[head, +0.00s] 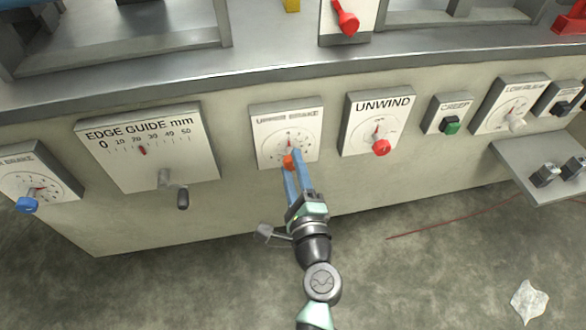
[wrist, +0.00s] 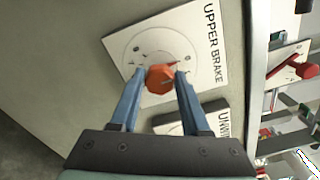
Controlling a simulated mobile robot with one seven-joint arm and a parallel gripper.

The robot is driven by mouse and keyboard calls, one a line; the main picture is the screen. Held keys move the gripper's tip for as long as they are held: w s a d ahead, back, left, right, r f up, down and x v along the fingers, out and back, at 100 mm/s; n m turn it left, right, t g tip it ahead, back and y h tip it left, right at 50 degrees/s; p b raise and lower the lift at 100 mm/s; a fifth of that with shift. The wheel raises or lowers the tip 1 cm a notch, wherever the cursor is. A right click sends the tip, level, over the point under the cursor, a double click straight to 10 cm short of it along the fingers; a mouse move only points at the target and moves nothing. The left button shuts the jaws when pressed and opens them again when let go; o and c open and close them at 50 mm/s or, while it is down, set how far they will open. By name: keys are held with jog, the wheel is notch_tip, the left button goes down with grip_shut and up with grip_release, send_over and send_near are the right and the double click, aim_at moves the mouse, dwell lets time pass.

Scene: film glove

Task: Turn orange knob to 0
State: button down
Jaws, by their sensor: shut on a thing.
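The orange knob (head: 288,161) sits low on the front of the white UPPER BRAKE panel (head: 270,153). In the wrist view the orange knob (wrist: 160,79) lies between the two blue fingers of my gripper (wrist: 159,80). The fingers are shut on the knob's sides. In the head view my gripper (head: 290,167) reaches up to the knob from below. A round dial with a small red pointer (head: 289,145) shows above the knob.
To the right are the UNWIND panel with a red knob (head: 381,147) and a green CREEP button (head: 451,127). To the left is the EDGE GUIDE panel (head: 130,173) with a crank (head: 182,198) sticking out. A grey shelf (head: 535,165) juts out at the right.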

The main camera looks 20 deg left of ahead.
dwell(0.4)
jog(key=shift+c, duration=1.9)
grip_release()
jog(key=p+v, duration=0.2)
jog(key=v, duration=1.1)
